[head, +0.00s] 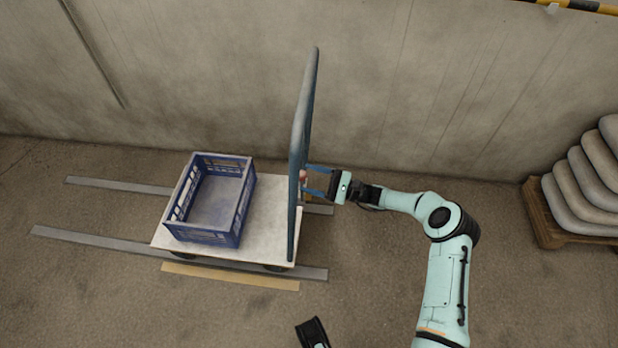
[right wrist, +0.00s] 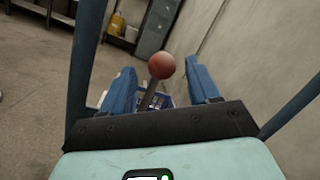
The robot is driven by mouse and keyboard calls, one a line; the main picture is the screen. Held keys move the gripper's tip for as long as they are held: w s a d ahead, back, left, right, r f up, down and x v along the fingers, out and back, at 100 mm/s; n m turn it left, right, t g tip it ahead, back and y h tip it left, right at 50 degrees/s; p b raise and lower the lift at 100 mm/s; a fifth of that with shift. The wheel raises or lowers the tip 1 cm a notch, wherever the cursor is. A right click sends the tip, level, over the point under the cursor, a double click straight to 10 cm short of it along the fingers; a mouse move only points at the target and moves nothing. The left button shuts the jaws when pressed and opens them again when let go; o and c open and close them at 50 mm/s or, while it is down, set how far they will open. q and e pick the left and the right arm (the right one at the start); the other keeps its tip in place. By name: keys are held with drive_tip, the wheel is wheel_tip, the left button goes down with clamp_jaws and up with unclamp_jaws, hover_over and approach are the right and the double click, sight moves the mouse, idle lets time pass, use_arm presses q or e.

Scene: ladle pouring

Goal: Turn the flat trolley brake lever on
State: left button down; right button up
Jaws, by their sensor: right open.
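The flat trolley (head: 270,217) has a pale deck and a tall blue-grey handle frame (head: 304,110) at its right end. The brake lever is a thin stalk with a red ball knob (right wrist: 161,66), seen in the right wrist view; the knob also shows small in the head view (head: 303,176). My right gripper (head: 309,182) is open at the handle frame. In the right wrist view its two blue fingers (right wrist: 161,92) stand on either side of the lever, with gaps between them and the knob. The lever's base is hidden.
A blue crate (head: 240,228) stands on the deck. Grey floor rails (head: 120,243) run under the trolley, and a yellowish strip (head: 230,276) lies in front. A concrete wall (head: 210,70) is behind. A pallet (head: 548,222) with stacked sacks (head: 580,195) is at right.

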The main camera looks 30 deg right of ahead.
use_arm(q)
drive_tip(key=shift+s+d+r, duration=0.3)
drive_tip(key=shift+s+r, duration=0.05)
drive_tip(key=shift+s, duration=0.15)
use_arm(e)
drive_tip(key=v, duration=1.2)
drive_tip(key=shift+s+f, duration=0.1)
